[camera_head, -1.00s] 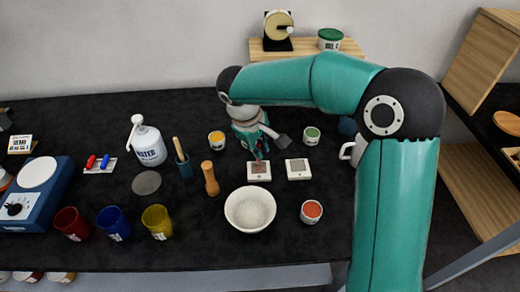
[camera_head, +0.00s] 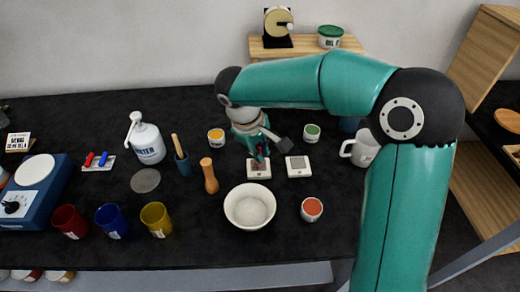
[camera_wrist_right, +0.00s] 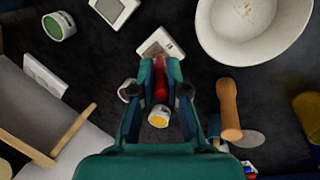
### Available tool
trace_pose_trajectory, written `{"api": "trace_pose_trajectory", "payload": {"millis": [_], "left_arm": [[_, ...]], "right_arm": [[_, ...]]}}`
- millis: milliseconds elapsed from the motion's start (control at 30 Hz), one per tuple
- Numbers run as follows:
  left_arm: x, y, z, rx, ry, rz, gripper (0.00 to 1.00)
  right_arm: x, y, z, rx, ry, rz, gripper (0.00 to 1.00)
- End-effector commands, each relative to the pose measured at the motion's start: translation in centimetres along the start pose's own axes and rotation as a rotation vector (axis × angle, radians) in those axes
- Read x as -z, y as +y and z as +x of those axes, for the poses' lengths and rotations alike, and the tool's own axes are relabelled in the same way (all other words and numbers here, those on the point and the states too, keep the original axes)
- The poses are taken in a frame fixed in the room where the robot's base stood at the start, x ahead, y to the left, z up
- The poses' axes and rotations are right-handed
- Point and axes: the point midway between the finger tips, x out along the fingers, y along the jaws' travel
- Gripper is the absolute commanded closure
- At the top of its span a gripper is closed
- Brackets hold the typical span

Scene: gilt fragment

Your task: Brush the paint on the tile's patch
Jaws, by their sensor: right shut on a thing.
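A small white tile (camera_head: 259,174) with a brownish patch lies on the dark table; it also shows in the right wrist view (camera_wrist_right: 158,42). My right gripper (camera_head: 262,150) is over it, pointing down, shut on a slim brush (camera_wrist_right: 160,85) that looks red in the wrist view. The brush tip is at the tile's patch; whether it touches cannot be told, as the fingers hide part of it. A second white tile (camera_head: 298,167) with a grey patch lies to the right. An orange-red paint pot (camera_head: 312,209) stands nearer the front. My left gripper is not in view.
A white bowl (camera_head: 250,222) stands just in front of the tile. A wooden pestle (camera_head: 209,177), yellow pot (camera_head: 216,137), green pot (camera_head: 311,132) and white mug (camera_head: 362,150) stand around. Coloured cups (camera_head: 113,222) are at front left. The table between the cups and bowl is clear.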

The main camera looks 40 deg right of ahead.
Motion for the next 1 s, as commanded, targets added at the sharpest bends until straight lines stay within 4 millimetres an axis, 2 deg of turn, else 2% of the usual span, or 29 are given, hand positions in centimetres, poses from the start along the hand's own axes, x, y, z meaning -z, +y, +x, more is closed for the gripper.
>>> {"api": "trace_pose_trajectory", "payload": {"millis": [600,1000], "left_arm": [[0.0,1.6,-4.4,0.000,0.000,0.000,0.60],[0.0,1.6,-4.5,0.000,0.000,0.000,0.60]], "right_arm": [[-0.2,1.6,-5.6,-0.001,0.002,0.001,1.00],[-0.2,1.6,-5.8,-0.001,0.002,0.001,1.00]]}}
